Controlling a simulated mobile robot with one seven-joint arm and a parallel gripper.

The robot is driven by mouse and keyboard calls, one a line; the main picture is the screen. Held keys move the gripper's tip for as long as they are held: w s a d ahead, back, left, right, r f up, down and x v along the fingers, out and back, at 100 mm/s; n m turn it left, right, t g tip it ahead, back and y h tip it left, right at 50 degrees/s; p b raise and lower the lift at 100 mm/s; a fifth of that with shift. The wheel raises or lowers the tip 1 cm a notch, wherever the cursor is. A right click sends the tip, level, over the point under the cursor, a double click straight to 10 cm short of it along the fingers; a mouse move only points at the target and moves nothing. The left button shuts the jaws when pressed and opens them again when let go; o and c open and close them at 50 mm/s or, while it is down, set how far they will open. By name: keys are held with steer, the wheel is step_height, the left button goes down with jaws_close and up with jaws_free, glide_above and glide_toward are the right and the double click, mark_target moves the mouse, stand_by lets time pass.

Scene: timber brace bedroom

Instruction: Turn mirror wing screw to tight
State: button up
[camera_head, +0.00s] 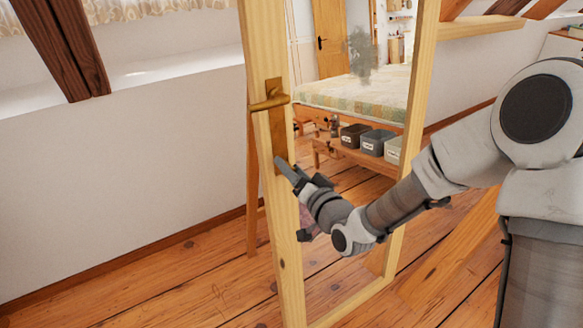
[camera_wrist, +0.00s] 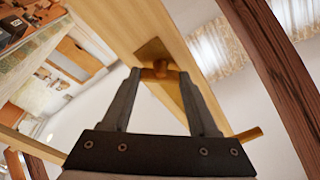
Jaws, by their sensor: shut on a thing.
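The mirror (camera_head: 355,190) stands in a pale wooden frame. Brass fittings sit on its left post (camera_head: 288,240), with a brass lever (camera_head: 270,103) pointing out sideways near the top. My gripper (camera_head: 279,162) reaches the post from the lower right, below that lever. In the wrist view, my gripper (camera_wrist: 160,76) is shut on the small brass wing screw (camera_wrist: 158,65) in front of a brass plate (camera_wrist: 150,50). A brass bar end (camera_wrist: 248,134) shows beyond the right finger. The fingers hide part of the screw, so its exact angle is unclear.
A white wall (camera_head: 130,170) and a dark timber brace (camera_head: 65,45) lie left of the mirror. The mirror glass shows a bed (camera_head: 355,95) and storage boxes (camera_head: 375,141). Bare plank floor (camera_head: 150,285) is free at the front left.

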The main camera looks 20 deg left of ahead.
steer(key=m+h+p, duration=0.1)
steer(key=m+p, duration=0.4)
steer(key=m, duration=0.8)
steer(key=shift+r, duration=0.15)
steer(key=m+g+p, duration=0.1)
steer(key=m+p, duration=0.1)
steer(key=m, duration=0.4)
steer(key=shift+h+p, duration=0.3)
steer(key=m+p, duration=0.1)
steer(key=m, duration=0.3)
steer(key=shift+g, duration=0.4)
steer(key=shift+m+p, duration=0.35)
steer(key=shift+m, duration=0.95)
steer(key=o, duration=1.4)
steer(key=shift+f, duration=0.2)
